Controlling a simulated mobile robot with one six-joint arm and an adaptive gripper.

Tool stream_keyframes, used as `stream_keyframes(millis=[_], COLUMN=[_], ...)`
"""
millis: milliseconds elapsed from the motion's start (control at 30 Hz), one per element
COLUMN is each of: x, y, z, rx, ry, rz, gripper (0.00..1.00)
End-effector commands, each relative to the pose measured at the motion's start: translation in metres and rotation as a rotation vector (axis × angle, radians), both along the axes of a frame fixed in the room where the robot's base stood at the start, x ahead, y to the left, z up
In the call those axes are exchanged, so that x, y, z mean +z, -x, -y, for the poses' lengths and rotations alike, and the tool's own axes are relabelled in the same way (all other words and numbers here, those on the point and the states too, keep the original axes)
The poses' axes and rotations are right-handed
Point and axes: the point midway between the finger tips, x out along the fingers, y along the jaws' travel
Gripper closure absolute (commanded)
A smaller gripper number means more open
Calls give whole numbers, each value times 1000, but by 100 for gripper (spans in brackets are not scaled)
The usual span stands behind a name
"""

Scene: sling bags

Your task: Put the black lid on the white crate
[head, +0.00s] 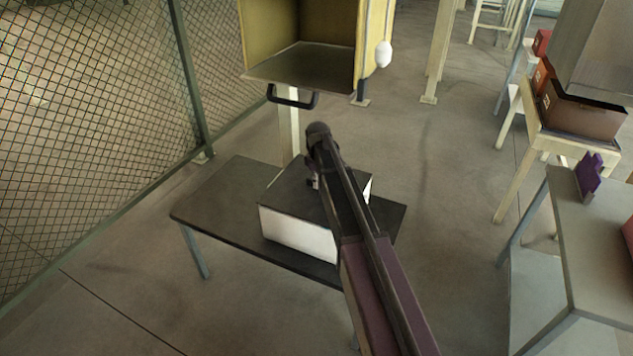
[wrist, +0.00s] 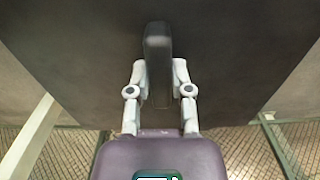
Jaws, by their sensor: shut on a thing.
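The white crate (head: 297,234) stands on a dark low table, and its front side shows in the head view. The flat black lid (head: 284,194) lies over its top; whether it touches the rim all round I cannot tell. In the wrist view the lid (wrist: 90,60) fills much of the picture, with its dark upright handle (wrist: 157,45) in the middle. My gripper (wrist: 159,72) has a finger on each side of this handle and is shut on it. In the head view my gripper (head: 314,181) is over the lid, and my arm hides the lid's right part.
The dark table (head: 215,205) has free room left of the crate. Behind it stands a yellow open box (head: 258,35) on a post, with a black handle (head: 292,98). A mesh fence (head: 90,120) runs along the left. Benches with boxes (head: 580,112) stand at right.

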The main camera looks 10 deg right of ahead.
Motion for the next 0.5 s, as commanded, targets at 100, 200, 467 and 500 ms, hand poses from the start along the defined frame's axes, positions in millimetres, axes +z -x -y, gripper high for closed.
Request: stream_keyframes(millis=[100, 200, 467, 500], x=[-1, -2, -5, -5], y=[0, 0, 0, 0], z=[0, 0, -1, -1], rx=[0, 1, 1, 1], ry=[0, 0, 0, 0], rz=[0, 0, 0, 0], gripper=[100, 100, 100, 100])
